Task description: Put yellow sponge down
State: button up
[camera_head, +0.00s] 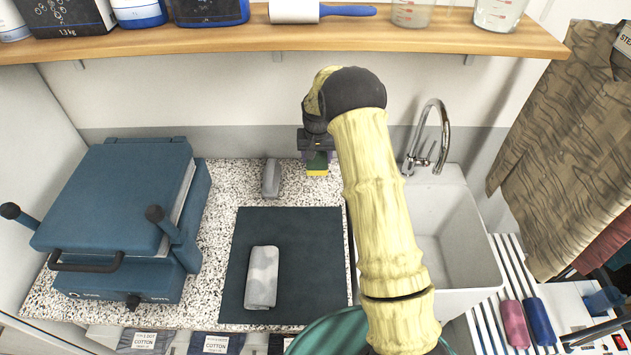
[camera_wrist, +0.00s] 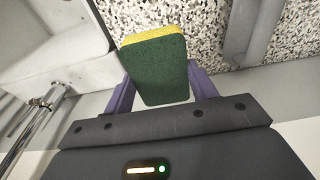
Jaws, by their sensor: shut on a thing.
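The yellow sponge (camera_head: 317,168) has a green scouring side and is at the back of the speckled counter, near the wall. In the wrist view the sponge (camera_wrist: 157,66) shows its green face and a yellow edge. My gripper (camera_head: 317,155) is shut on it, with a purple finger on each side (camera_wrist: 160,90). The sponge's lower edge is close to the speckled counter (camera_head: 222,190); I cannot tell whether it touches.
A grey object (camera_head: 271,179) lies left of the sponge. A dark mat (camera_head: 315,250) with a rolled grey cloth (camera_head: 262,277) lies in front. A blue press (camera_head: 120,200) stands left; a white sink (camera_head: 455,225) with a tap (camera_head: 430,135) is right. A wooden shelf (camera_head: 270,40) runs above.

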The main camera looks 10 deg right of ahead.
jog(key=shift+s, duration=0.15)
jog(key=shift+f+p, duration=1.1)
jog(key=shift+f, duration=1.8)
notch_tip(320, 180, down, 4)
jog(key=shift+r+p, duration=0.25)
jog(key=shift+p, duration=0.6)
jog(key=shift+f, duration=0.3)
